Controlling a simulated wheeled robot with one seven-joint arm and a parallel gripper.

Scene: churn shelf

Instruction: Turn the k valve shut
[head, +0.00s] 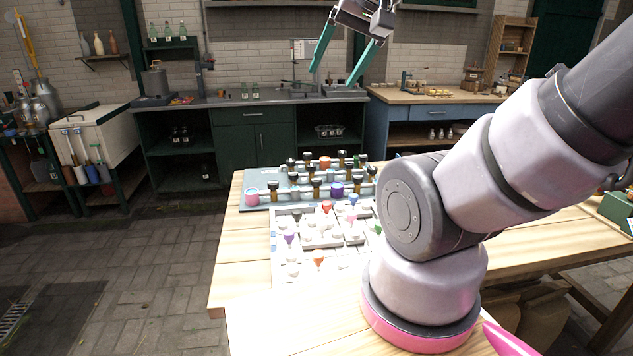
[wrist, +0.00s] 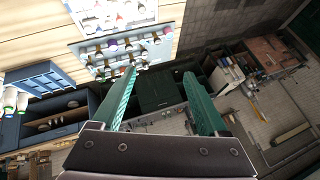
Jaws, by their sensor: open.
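A blue-grey board (head: 263,179) on the wooden table carries rows of black-capped fittings with pink, orange and purple knobs. In front of it, a white panel (head: 285,270) carries small coloured handles: purple, red, blue, pink, green and orange. Letters are too small to read, so I cannot tell which is the k valve. Both boards also show at the top of the wrist view, the blue-grey one (wrist: 92,62) nearer my fingers. My gripper (head: 337,75) is open and empty, with green fingers, high above and apart from the boards. My arm hides the white panel's right side.
The wooden table (head: 240,235) has bare room left of the boards. A dark green counter (head: 235,103) with bottles stands behind, and a blue workbench (head: 440,98) at back right. A white chest (head: 103,135) stands at left. Paved floor lies between.

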